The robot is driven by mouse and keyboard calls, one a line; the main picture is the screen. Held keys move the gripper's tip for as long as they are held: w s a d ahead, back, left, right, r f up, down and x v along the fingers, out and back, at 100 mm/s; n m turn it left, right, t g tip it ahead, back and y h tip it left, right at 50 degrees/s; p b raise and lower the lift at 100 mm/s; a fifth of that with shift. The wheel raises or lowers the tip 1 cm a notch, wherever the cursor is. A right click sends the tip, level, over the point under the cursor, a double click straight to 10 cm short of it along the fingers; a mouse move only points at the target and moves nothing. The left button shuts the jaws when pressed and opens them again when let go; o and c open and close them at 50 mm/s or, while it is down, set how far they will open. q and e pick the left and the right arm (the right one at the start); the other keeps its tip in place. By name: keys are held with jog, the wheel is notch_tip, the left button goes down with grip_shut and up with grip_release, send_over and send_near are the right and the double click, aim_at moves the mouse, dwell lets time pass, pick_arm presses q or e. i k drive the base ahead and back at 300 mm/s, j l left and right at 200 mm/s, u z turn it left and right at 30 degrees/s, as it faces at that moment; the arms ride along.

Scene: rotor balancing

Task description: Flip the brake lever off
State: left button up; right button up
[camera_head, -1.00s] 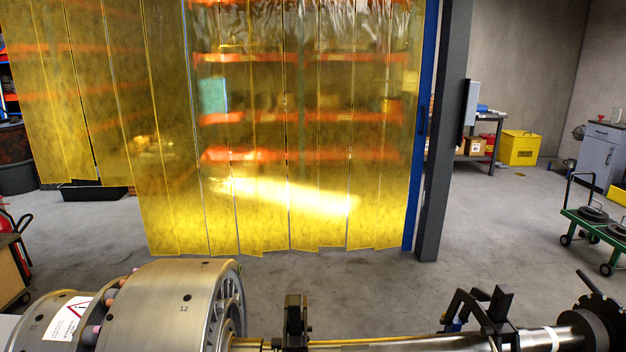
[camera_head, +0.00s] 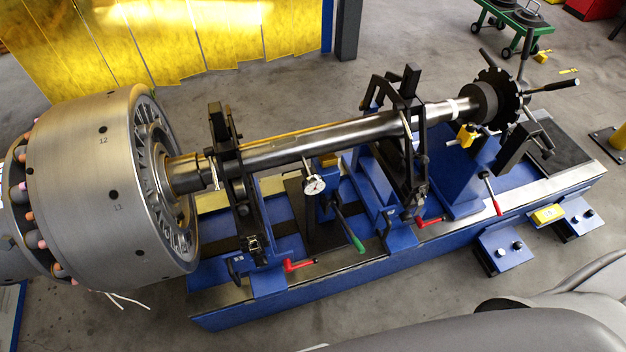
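The balancing machine (camera_head: 350,275) is a long blue bed carrying a horizontal shaft (camera_head: 330,138) with a large metal rotor (camera_head: 105,190) at the left end. A lever with a red grip (camera_head: 494,198) slants down from the blue stand under the shaft's right end. A green-gripped lever (camera_head: 350,232) leans at the middle of the bed. Red handles lie low at the bed's front, one at the left support (camera_head: 300,265) and one at the right support (camera_head: 431,221). No label shows which is the brake lever. Neither gripper is in view.
A black toothed disc (camera_head: 512,92) with a protruding black handle (camera_head: 562,86) is at the shaft's right end. Blue feet with a yellow block (camera_head: 547,214) jut out in front. A dial gauge (camera_head: 314,184) stands under the shaft. Yellow strip curtains (camera_head: 150,40) hang behind.

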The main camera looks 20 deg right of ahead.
aim_at(484, 175)
jog(key=z, duration=1.9)
